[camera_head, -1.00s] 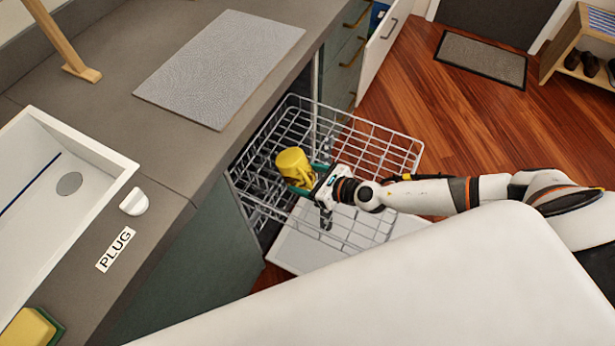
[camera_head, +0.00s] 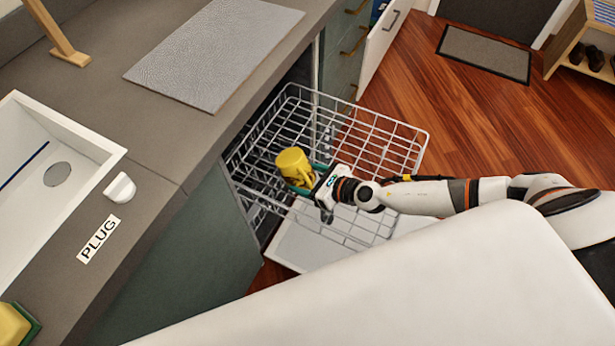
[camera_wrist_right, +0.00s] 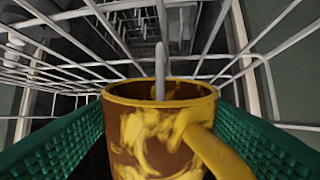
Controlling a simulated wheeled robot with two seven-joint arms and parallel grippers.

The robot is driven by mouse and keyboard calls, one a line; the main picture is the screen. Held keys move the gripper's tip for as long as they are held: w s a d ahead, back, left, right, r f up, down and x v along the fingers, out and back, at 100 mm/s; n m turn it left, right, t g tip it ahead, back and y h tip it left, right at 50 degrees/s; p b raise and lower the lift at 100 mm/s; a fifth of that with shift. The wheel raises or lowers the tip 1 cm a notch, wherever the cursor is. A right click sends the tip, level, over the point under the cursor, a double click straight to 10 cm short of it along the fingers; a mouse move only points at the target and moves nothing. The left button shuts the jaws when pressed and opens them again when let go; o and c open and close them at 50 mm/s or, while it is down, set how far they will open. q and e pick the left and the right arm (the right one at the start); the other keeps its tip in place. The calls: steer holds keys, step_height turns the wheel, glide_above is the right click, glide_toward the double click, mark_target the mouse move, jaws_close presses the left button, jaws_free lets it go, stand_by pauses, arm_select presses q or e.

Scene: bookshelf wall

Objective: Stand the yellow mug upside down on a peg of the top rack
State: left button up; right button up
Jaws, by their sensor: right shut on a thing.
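The yellow mug (camera_head: 294,162) is upside down, its closed base upward in the head view, over the left part of the top rack (camera_head: 395,127). My right gripper (camera_head: 303,181) is shut on it, with the arm coming from the right. In the right wrist view the mug (camera_wrist_right: 150,140) sits between the green fingers (camera_wrist_right: 160,145), its handle toward the lower right. A grey peg (camera_wrist_right: 160,70) lines up with the mug's mouth and its end overlaps the opening. I cannot tell whether the mug touches the rack. My left gripper is not in view.
The dishwasher's white open door (camera_head: 300,248) lies below the pulled-out rack. The counter (camera_head: 150,130) with a grey mat (camera_head: 215,50) and a white sink (camera_head: 100,150) is on the left. Wooden floor (camera_head: 440,95) is clear beyond the rack.

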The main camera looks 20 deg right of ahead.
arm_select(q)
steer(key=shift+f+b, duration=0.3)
arm_select(e)
steer(key=shift+f, duration=0.3)
arm_select(q)
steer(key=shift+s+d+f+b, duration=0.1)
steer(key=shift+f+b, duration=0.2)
steer(key=shift+b, duration=0.4)
arm_select(e)
steer(key=shift+s+d+f, duration=0.1)
steer(key=shift+d+f, duration=0.1)
steer(key=shift+f, duration=0.5)
steer(key=o, duration=1.3)
steer(key=shift+f, duration=0.1)
